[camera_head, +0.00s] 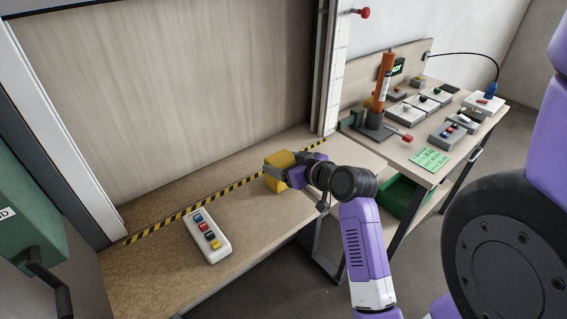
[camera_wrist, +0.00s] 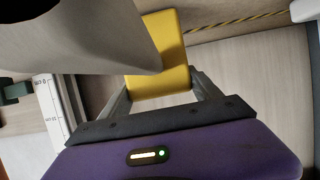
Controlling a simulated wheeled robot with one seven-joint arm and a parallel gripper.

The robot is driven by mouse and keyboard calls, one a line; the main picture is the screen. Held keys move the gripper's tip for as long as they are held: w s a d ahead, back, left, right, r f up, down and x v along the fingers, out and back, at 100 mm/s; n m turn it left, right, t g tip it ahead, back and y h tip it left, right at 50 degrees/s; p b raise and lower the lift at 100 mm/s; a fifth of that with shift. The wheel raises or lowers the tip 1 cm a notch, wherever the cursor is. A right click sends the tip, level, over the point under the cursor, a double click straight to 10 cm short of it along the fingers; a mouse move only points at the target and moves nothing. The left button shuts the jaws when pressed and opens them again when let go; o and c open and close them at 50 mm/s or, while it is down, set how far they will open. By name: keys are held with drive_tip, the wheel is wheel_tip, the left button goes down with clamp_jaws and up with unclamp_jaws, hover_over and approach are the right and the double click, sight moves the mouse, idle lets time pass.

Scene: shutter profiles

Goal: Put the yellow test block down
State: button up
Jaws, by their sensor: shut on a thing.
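The yellow test block (camera_head: 279,172) is at the end of my arm, over the wooden counter (camera_head: 165,270) near the striped tape line. My gripper (camera_head: 283,176) is shut on it. In the wrist view the yellow block (camera_wrist: 172,50) sits between the two fingers of my gripper (camera_wrist: 160,90). A grey shape covers part of the block's left side there. I cannot tell whether the block's underside touches the counter.
A button box (camera_head: 207,236) lies on the counter to the left. A black-and-yellow tape line (camera_head: 190,210) runs before the large shutter panel (camera_head: 170,90). On the right, a workbench (camera_head: 440,170) holds an orange cylinder (camera_head: 384,78) and several switch boxes. The counter between button box and block is clear.

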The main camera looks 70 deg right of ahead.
drive_tip(key=shift+f, duration=0.1)
drive_tip(key=o, duration=1.4)
drive_tip(key=shift+s+r, duration=0.1)
drive_tip(key=shift+r, duration=0.1)
wheel_tip(320, 180, up, 4)
drive_tip(key=b, duration=0.1)
hover_over(311, 190)
drive_tip(key=shift+r, duration=0.2)
